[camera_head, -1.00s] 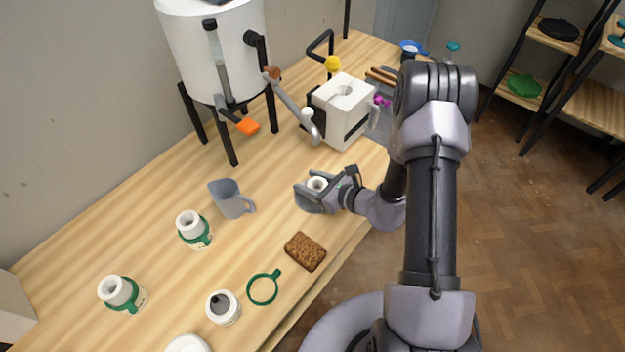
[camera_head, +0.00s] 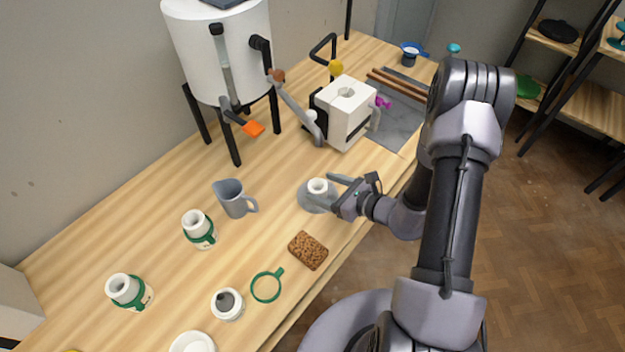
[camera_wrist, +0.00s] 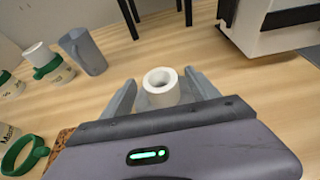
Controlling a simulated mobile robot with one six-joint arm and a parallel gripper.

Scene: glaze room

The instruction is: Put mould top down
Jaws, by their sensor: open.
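A small white ring-shaped piece (camera_head: 318,185) with a round hole, which I take for the mould top, stands upright on a grey round base (camera_head: 306,199) on the wooden table. In the wrist view the white piece (camera_wrist: 160,94) shows between my spread fingers, a little beyond the palm. My gripper (camera_head: 334,190) is open, low over the table, with its fingers beside the piece on its right. I cannot tell whether a finger touches it. A white block with a hole in its top (camera_head: 346,106) stands in a black frame behind.
A grey jug (camera_head: 233,198) and green-banded white jars (camera_head: 198,230) (camera_head: 128,291) stand to the left. A brown sponge (camera_head: 308,250), a green ring (camera_head: 266,286) and a white pot (camera_head: 227,305) lie nearer the front edge. A white tank (camera_head: 218,55) on black legs stands behind.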

